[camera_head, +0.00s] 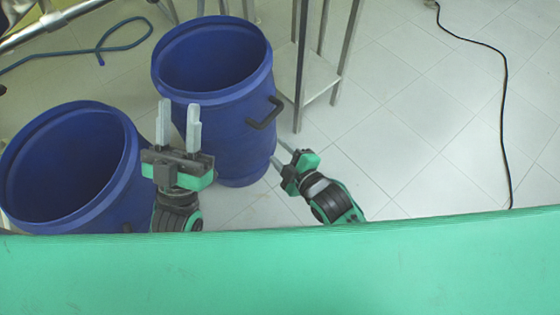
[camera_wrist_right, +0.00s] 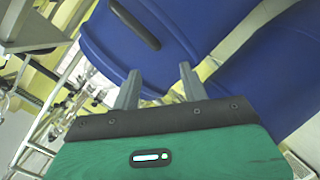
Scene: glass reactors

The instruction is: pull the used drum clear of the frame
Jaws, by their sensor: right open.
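Two open-topped blue drums stand on the floor; I cannot tell which is the used one. The back drum (camera_head: 225,135) is upright near the metal frame (camera_head: 310,70), with a black handle (camera_head: 266,112) on its right side. The other drum (camera_head: 105,205) is at the left, nearer me. My left gripper (camera_head: 180,108) is open and empty, in front of the back drum in the head view. My right gripper (camera_head: 280,152) is open beside the back drum's lower right side, below the handle. In the right wrist view, its fingers (camera_wrist_right: 160,72) point towards a blue drum with a black handle (camera_wrist_right: 135,24).
A blue hose (camera_head: 100,50) lies on the floor at the back left. A black cable (camera_head: 505,110) runs along the floor at the right. The tiled floor between the frame and the cable is clear. A green surface (camera_head: 300,265) fills the bottom of the head view.

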